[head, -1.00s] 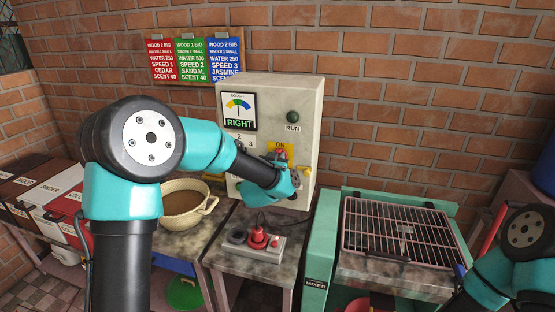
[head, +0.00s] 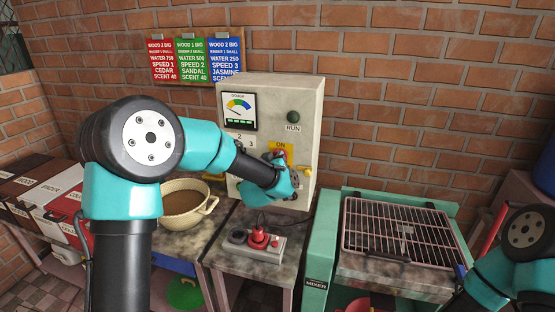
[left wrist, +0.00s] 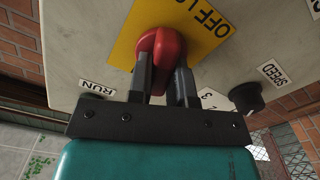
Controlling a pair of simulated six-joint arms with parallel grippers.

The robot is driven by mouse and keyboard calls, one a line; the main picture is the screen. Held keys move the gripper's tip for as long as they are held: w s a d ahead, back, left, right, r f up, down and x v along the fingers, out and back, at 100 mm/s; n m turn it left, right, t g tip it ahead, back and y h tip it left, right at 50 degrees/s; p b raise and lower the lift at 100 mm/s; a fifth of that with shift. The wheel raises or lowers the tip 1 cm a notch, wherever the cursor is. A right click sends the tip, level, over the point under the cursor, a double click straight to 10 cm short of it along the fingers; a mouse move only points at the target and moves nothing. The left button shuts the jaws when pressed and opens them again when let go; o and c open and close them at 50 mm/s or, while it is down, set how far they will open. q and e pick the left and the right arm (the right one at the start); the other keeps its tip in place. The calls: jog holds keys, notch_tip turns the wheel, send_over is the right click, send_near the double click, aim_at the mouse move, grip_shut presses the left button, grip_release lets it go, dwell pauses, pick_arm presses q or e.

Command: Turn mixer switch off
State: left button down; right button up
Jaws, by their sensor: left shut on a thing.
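The grey mixer control box (head: 306,170) stands against the brick wall. Its red switch knob (left wrist: 161,48) sits on a yellow plate (left wrist: 205,35) lettered OFF in the left wrist view. My left gripper (left wrist: 163,62) is shut on the red knob, one finger on each side. In the head view my left gripper (head: 277,162) covers most of the knob, and the ON end of the yellow plate shows above it. My right arm is at the right edge; its gripper cannot be made out.
A black SPEED knob (left wrist: 246,97) is close beside the left gripper. A gauge (head: 239,110) and a dark green RUN lamp (head: 293,117) sit higher on the box. A pot (head: 186,203), a socket strip (head: 255,244) and a grill rack (head: 400,230) stand nearby.

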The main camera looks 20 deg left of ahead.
pick_arm(q)
jog(key=n, duration=0.6)
jog(key=shift+a+f+n, duration=0.1)
jog(key=shift+a+n, duration=0.05)
jog(key=shift+n, duration=0.15)
jog(key=n, duration=0.6)
jog(key=shift+f+n, duration=0.2)
jog(key=shift+n, duration=0.2)
jog(key=c, duration=1)
grip_release()
jog(key=shift+c, duration=0.2)
jog(key=shift+s, duration=0.1)
jog(key=s, duration=1.7)
jog(key=shift+s, duration=0.15)
